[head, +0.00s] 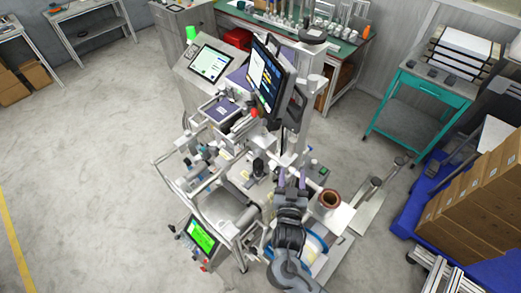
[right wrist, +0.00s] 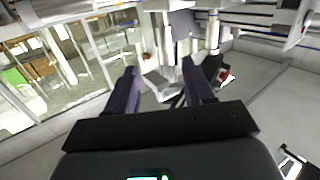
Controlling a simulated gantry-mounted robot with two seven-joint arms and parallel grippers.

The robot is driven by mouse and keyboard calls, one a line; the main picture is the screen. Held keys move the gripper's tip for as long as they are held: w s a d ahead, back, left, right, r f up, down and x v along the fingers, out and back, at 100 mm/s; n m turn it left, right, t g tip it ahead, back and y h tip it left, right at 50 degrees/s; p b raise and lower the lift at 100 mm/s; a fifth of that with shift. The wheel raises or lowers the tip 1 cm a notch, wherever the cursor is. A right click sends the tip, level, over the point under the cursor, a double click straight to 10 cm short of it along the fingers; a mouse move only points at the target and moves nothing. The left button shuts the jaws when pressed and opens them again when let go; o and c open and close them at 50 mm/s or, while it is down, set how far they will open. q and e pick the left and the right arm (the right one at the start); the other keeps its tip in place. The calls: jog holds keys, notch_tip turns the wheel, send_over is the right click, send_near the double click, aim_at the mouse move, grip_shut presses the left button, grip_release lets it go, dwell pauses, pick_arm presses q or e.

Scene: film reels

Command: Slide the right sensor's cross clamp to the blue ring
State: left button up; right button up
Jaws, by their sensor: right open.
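My right gripper (head: 291,180) reaches in over the front right of the machine in the head view, its arm coming from the bottom. Its two purple fingers also show in the right wrist view (right wrist: 160,80), spread apart with nothing held between them. Beyond the fingers there is a small light grey block (right wrist: 158,84) near a vertical metal post (right wrist: 212,35). I cannot tell for sure whether this block is the right sensor or its cross clamp. The blue ring on the rod cannot be made out in either view. My left gripper is not in view.
The machine carries a dark monitor (head: 268,78) and a tilted control panel (head: 207,63). A green-lit screen (head: 202,236) stands at its front left. A brown cup-like part (head: 330,199) is close to the right of my gripper. A teal cart (head: 412,112) stands farther right.

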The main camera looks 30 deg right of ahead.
aim_at(292, 146)
jog(key=w+d, duration=0.2)
jog(key=w, duration=0.1)
jog(key=w+d+r+p, duration=0.1)
jog(key=w+d, duration=0.1)
jog(key=w, duration=0.1)
jog(key=w+d+r, duration=0.1)
jog(key=w, duration=0.2)
jog(key=shift+d+p, duration=0.35)
jog(key=shift+d, duration=0.05)
jog(key=shift+w+d, duration=0.5)
jog(key=shift+w, duration=0.05)
grip_shut()
